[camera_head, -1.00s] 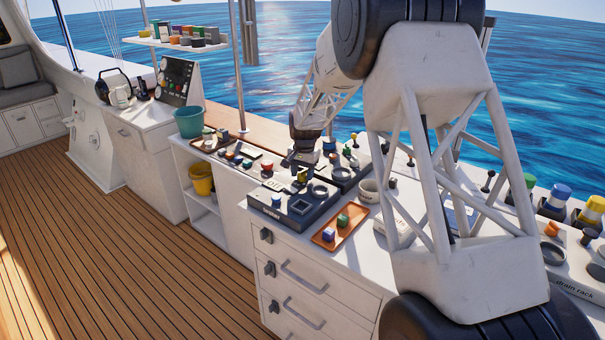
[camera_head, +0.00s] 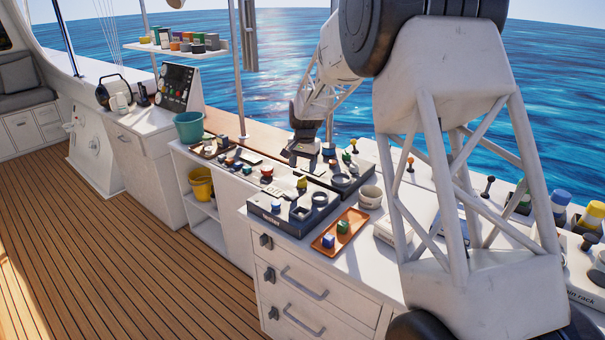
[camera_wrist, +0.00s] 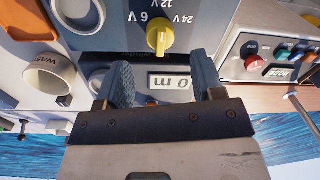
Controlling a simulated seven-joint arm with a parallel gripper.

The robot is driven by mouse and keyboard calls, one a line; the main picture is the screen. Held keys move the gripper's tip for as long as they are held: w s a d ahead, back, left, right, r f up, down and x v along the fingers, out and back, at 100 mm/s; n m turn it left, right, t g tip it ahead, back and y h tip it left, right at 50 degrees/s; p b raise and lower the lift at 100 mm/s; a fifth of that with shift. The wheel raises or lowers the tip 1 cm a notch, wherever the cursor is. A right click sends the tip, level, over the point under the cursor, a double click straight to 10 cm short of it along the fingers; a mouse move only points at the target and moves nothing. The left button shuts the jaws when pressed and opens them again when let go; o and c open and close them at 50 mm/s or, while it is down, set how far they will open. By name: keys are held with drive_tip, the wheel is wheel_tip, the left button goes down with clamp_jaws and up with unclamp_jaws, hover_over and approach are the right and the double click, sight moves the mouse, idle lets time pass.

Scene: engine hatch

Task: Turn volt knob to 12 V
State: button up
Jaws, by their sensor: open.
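The yellow volt knob (camera_wrist: 160,38) is on a grey-blue panel in the wrist view, which shows it upside down. Labels 24 V, 12 V and 6 V stand around its far side. Its ridge runs roughly up and down in the picture, about in line with the 12 V label; I cannot tell its exact setting. The knob also shows small in the head view (camera_head: 302,183). My gripper (camera_wrist: 163,80) is open and empty, its two fingers apart from the knob. In the head view my gripper (camera_head: 303,146) is above and behind the knob's box (camera_head: 275,222).
A display (camera_wrist: 170,83) lies beyond the fingers. A panel with several coloured knobs (camera_wrist: 280,55) is at right in the wrist view. In the head view an orange tray (camera_head: 330,246) with two small blocks sits beside the box.

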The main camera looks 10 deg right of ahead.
sight(304, 182)
drive_tip(key=shift+r, duration=1)
drive_tip(key=shift+s+d+r, duration=0.1)
drive_tip(key=shift+s+r, duration=0.35)
drive_tip(key=s+d+r+n, duration=0.1)
drive_tip(key=s+r, duration=0.3)
drive_tip(key=s, duration=0.5)
drive_tip(key=s+d+r+n+t, duration=0.15)
drive_tip(key=s+r, duration=0.25)
drive_tip(key=s, duration=0.5)
drive_tip(key=s+d+r+g, duration=0.1)
drive_tip(key=s+d+r, duration=0.1)
drive_tip(key=s+r, duration=0.5)
drive_tip(key=s+d+f+n+t, duration=0.1)
drive_tip(key=s+f, duration=0.1)
drive_tip(key=s, duration=1.3)
drive_tip(key=s+d+f+n, duration=0.1)
drive_tip(key=s+f+n, duration=0.1)
drive_tip(key=s, duration=1.4)
drive_tip(key=shift+f+t+h, duration=0.35)
drive_tip(key=shift+f+h, duration=0.05)
drive_tip(key=shift+f, duration=0.4)
